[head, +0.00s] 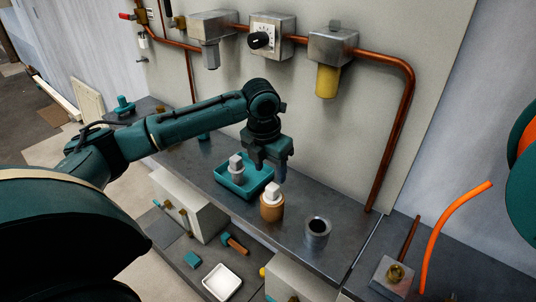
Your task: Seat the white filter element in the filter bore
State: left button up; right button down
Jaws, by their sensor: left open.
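The white filter element (236,172) stands in a teal tray (231,190) on the grey bench; it has a pale square top. A tan element (271,210) with a white square top stands just outside the tray, to its right. The filter bore (317,229) is the dark round opening of a grey metal cup on the bench, further right. My left gripper (267,169) points down, open and empty, over the right part of the tray, to the right of the white element. My right gripper is out of view.
A panel behind the bench carries a copper pipe (401,110), a dial box (271,34) and a yellow-bowled unit (328,80). A lower shelf holds a white tray (222,281) and a hammer (233,242). An orange tube (449,217) rises at right.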

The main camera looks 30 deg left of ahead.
aim_at(273, 186)
pick_arm(q)
jog(key=f, duration=0.5)
jog(key=w+f, duration=0.1)
jog(key=f, duration=0.1)
jog(key=shift+f, duration=0.4)
jog(key=c, duration=1.1)
jog(key=shift+w+r, duration=0.1)
jog(key=shift+r, duration=0.15)
grip_shut()
